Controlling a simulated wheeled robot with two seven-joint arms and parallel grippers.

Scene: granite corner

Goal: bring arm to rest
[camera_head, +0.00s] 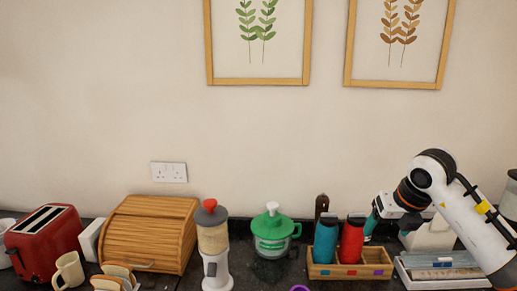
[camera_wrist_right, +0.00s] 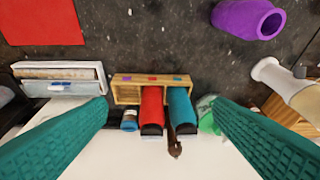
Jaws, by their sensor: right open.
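My right arm reaches in from the right in the head view. Its gripper (camera_head: 374,222) is behind the right end of a small wooden holder (camera_head: 350,271), partly hidden by the red container. In the right wrist view, the two teal ridged fingers of the right gripper (camera_wrist_right: 160,102) stand wide apart with nothing clamped. The wooden holder (camera_wrist_right: 126,95) carries a teal container (camera_head: 326,243) and a red container (camera_head: 350,243). Both show between the fingers in the wrist view, the red one (camera_wrist_right: 152,108) and the teal one (camera_wrist_right: 181,106), apart from them. My left gripper does not show.
A green-lidded jar (camera_head: 271,236), grey-topped grinder (camera_head: 213,240), bread box (camera_head: 150,235) and red toaster (camera_head: 45,243) crowd the dark counter. A white-and-blue box (camera_head: 440,270) lies below my arm. A purple vase (camera_wrist_right: 248,18) shows in the wrist view.

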